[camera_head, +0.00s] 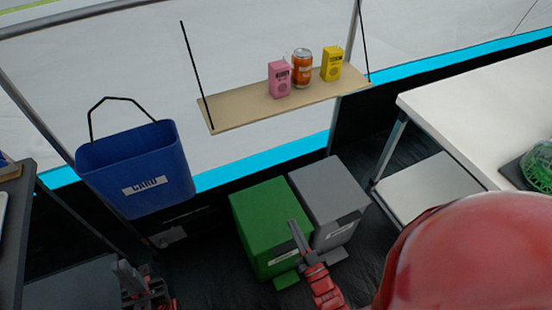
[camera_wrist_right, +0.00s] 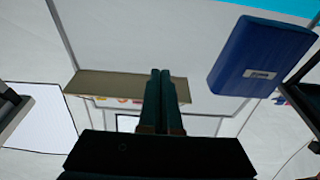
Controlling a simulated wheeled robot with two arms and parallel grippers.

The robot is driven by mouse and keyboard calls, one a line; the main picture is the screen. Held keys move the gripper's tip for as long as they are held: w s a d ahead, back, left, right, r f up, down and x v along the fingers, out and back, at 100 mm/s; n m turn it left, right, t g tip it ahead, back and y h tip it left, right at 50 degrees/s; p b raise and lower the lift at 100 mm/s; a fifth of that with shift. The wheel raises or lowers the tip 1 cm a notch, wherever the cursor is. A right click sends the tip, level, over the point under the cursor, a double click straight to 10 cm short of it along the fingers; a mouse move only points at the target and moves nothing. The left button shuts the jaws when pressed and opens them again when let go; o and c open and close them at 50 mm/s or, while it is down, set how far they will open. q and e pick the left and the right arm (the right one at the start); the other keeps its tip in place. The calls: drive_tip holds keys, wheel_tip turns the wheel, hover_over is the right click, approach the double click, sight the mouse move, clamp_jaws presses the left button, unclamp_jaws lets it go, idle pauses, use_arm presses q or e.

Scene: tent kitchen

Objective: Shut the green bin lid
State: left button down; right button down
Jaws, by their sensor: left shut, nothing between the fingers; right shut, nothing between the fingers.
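The green bin (camera_head: 262,212) stands on the dark floor in the middle of the head view. Its flat green top looks level and down, with no opening visible. A pale label and a green pedal show at its front foot. My right gripper (camera_head: 293,224) is shut and empty, its fingers pointing up in front of the bin's right front edge; whether it touches the bin I cannot tell. Its closed fingers (camera_wrist_right: 160,75) also show in the right wrist view, where the green bin is not visible. My left gripper (camera_head: 122,268) is shut and empty, low at left, apart from the bin.
A grey bin (camera_head: 328,188) stands against the green bin's right side. A blue CARD bin (camera_head: 135,165) hangs at left. A hanging shelf (camera_head: 235,113) holds a pink carton, an orange can and a yellow carton. A white table (camera_head: 470,95) is at right.

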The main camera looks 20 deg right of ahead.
drive_tip(key=w+r+g+p, duration=0.7)
drive_tip(key=w+r+p, duration=0.6)
drive_tip(key=p, duration=0.1)
drive_tip(key=shift+a+r, duration=0.2)
